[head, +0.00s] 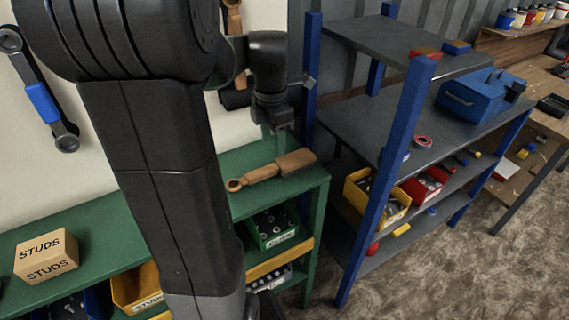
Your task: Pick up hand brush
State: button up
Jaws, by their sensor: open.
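A wooden hand brush (270,171) lies on the top of the green bench (228,205), near its right end. Its narrow handle end with a hole points left and its wider end points right. My gripper (280,130) is above the brush, pointing down, open and with nothing seen between its fingers. The fingertips are small and dark here, and I cannot tell the exact gap to the brush. My arm covers the middle of the bench.
A STUDS box (46,256) stands on the bench at left. Bins, including a green one (272,227), sit below. A blue-posted shelf rack (385,190) stands close at right. A wrench (42,95) hangs on the wall.

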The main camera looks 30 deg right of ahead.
aim_at(273, 166)
notch_tip(273, 166, down, 4)
jog(key=shift+r, duration=0.15)
jog(key=shift+s+a+f+p, duration=0.1)
jog(key=shift+f+p, duration=0.45)
jog(key=shift+f, duration=2.2)
grip_shut()
